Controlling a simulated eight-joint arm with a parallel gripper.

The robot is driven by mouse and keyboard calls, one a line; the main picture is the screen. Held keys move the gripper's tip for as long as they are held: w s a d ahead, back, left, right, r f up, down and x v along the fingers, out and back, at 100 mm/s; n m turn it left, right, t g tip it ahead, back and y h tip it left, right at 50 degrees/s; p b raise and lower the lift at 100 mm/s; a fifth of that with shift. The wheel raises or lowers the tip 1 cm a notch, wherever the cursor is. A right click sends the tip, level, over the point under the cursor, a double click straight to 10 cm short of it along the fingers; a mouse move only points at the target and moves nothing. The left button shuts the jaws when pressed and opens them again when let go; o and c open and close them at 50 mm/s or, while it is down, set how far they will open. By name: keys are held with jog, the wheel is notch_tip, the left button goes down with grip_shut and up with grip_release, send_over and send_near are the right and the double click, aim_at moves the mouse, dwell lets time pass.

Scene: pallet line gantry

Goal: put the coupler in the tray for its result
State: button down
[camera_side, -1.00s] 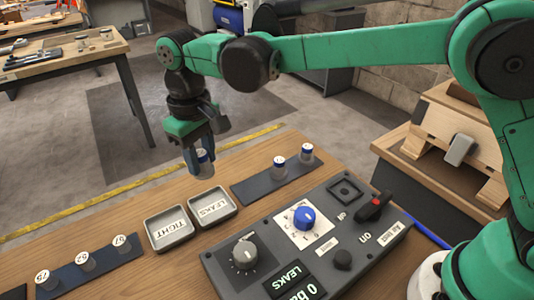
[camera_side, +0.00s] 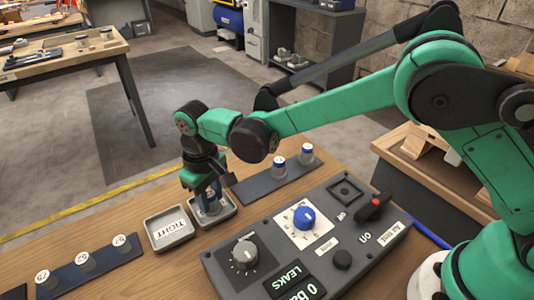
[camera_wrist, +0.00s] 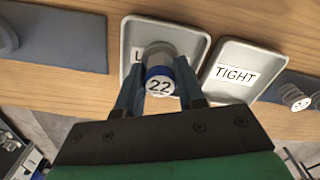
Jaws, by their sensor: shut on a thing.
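The coupler (camera_wrist: 160,76), grey with a blue band and a cap marked 22, is between my gripper's fingers (camera_wrist: 160,92). My gripper (camera_side: 209,203) is shut on it, low over the LEAKS tray (camera_side: 230,213). In the wrist view the coupler shows upright within the rim of this tray (camera_wrist: 128,34) and covers most of its label. I cannot tell whether the coupler touches the tray floor. The TIGHT tray (camera_side: 168,229) is empty beside it; it also shows in the wrist view (camera_wrist: 237,76).
A test panel (camera_side: 300,243) stands at the front right, its display (camera_side: 289,277) reading LEAKS. A dark strip (camera_side: 255,187) behind holds two couplers. Another strip (camera_side: 103,263) at the left holds three numbered couplers. Bare wood lies in front of the trays.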

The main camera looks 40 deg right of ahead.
aim_at(210, 194)
jog(key=c, duration=0.5)
grip_release()
jog(key=shift+c, duration=0.2)
jog(key=shift+r, duration=0.1)
notch_tip(210, 194, up, 12)
jog(key=s+d+r+m+t, duration=0.2)
jog(key=s+d+r+t, duration=0.15)
jog(key=d, duration=0.75)
jog(key=s+d+f+m+t, duration=0.2)
jog(key=s+d+f+t, duration=0.1)
jog(key=s+d, duration=0.5)
jog(key=shift+d+f+m+t, duration=0.2)
jog(key=shift+d+m+t, duration=0.15)
jog(key=shift+d, duration=0.4)
jog(key=shift+s, duration=0.1)
